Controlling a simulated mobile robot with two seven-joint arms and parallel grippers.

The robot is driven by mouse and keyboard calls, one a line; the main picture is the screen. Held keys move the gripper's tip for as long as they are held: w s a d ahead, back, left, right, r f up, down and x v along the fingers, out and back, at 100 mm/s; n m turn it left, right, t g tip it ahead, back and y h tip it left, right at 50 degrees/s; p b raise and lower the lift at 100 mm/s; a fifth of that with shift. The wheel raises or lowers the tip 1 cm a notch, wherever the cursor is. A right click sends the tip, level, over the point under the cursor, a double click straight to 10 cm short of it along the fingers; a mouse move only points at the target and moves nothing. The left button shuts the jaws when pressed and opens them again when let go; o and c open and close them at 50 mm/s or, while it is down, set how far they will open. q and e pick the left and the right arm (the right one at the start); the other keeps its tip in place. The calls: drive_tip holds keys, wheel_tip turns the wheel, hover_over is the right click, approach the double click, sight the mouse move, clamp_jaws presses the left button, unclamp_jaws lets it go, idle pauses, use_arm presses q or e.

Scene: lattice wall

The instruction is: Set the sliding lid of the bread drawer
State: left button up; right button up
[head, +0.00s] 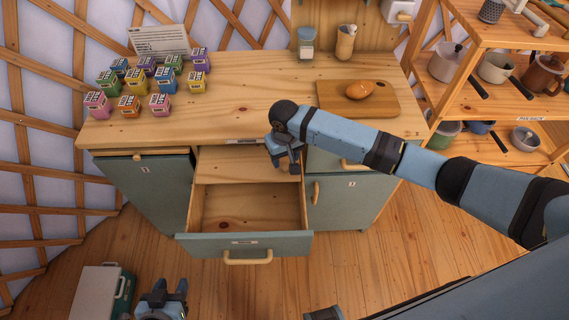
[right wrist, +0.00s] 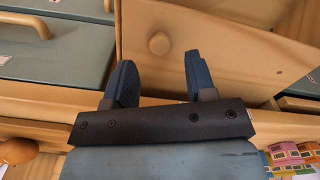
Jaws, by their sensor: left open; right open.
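The bread drawer (head: 244,243) is pulled out from the counter, with a handle on its green front. Its wooden sliding lid (head: 232,165) covers the back part, and the front part is open and empty. My left gripper (head: 170,293) is open and empty, low in front of the cabinet.
A bread loaf (head: 359,89) lies on a cutting board (head: 380,103) on the counter. Several coloured boxes (head: 131,106) stand at the counter's left. A shelf with pots (head: 496,68) is at the right. A green-and-white case (head: 95,293) is on the floor at the left.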

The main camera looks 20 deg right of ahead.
sight(285, 166)
drive_tip(key=shift+f, duration=2.05)
clamp_jaws()
